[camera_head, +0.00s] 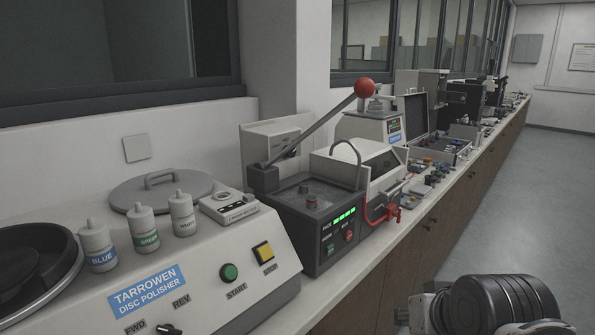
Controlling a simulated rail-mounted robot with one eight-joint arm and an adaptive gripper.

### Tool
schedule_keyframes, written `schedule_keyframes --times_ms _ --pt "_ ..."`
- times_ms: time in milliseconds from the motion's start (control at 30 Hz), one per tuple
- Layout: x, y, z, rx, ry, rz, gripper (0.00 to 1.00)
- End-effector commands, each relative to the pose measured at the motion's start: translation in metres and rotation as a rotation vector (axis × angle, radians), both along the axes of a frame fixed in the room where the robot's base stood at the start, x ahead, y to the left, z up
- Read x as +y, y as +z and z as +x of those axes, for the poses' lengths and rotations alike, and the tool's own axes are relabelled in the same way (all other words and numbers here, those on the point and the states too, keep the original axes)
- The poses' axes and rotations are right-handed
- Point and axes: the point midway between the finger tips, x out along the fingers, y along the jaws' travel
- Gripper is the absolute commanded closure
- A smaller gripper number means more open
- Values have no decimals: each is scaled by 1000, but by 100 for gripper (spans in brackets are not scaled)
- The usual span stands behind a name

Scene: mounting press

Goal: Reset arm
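A part of my own arm, a dark ribbed cylinder with pale metal beside it, shows at the bottom right over the floor in front of the bench. No gripper fingers show, so whether my gripper is open or holds anything is not visible. The mounting press (317,234) stands mid-bench, a dark box with a lit green row on its front panel. A long grey lever with a red ball (365,88) slants up to the right from its rear left.
A disc polisher (205,285) fills the near left, with blue, green and white-labelled bottles and a grey lid (160,188) behind it. More instruments and small parts crowd the bench beyond the press. The grey floor (510,190) right of the bench is clear.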

Motion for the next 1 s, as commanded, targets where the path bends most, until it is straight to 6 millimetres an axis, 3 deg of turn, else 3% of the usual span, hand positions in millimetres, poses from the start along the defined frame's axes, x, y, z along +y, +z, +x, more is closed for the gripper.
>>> schedule_keyframes --times_ms 100,300,1000 --pt "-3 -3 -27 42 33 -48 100" --pt "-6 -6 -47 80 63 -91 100" --pt "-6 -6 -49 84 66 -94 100"
